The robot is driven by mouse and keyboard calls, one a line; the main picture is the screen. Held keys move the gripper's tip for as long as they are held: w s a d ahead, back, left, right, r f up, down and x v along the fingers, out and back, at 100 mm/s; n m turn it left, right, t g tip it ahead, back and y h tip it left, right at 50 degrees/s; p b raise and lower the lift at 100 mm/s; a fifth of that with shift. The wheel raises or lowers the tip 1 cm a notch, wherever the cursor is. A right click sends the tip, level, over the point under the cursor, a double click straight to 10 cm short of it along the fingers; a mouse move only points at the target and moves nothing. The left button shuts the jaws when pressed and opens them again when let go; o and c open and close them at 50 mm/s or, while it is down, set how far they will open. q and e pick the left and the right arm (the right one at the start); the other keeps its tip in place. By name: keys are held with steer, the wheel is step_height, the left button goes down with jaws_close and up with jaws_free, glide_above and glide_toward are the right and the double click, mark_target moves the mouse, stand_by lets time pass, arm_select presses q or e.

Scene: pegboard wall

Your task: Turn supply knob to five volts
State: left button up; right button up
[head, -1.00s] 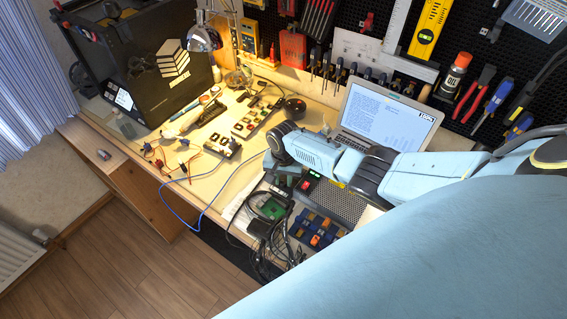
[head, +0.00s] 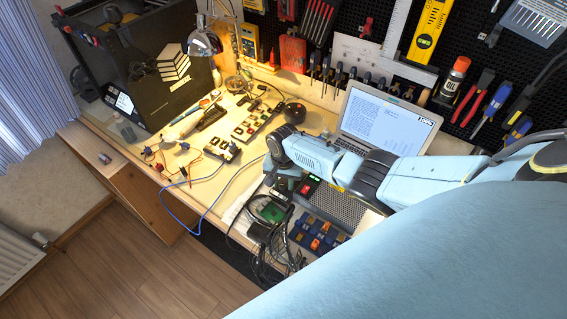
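The power supply is a dark box with a perforated top (head: 345,208), partly under my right arm. A small red lit display (head: 308,187) shows at its left end. Its knob is too small or hidden to make out. My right arm comes in from the right over the supply, and my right gripper (head: 283,180) points down at the supply's left end, close to the display. Its fingers are mostly hidden by the wrist, so I cannot tell whether they are open or touch anything. My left gripper is not in view.
A laptop (head: 388,122) stands open behind my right forearm. A green circuit board (head: 271,211) and black cables lie at the bench's front edge, beside a blue organiser (head: 318,234). A blue wire loops left to a breadboard (head: 226,152). Tools hang on the pegboard behind.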

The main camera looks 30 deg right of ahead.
mark_target(284, 185)
step_height(284, 185, up, 13)
steer(key=p, duration=0.3)
steer(key=shift+r, duration=0.1)
stand_by(0.4)
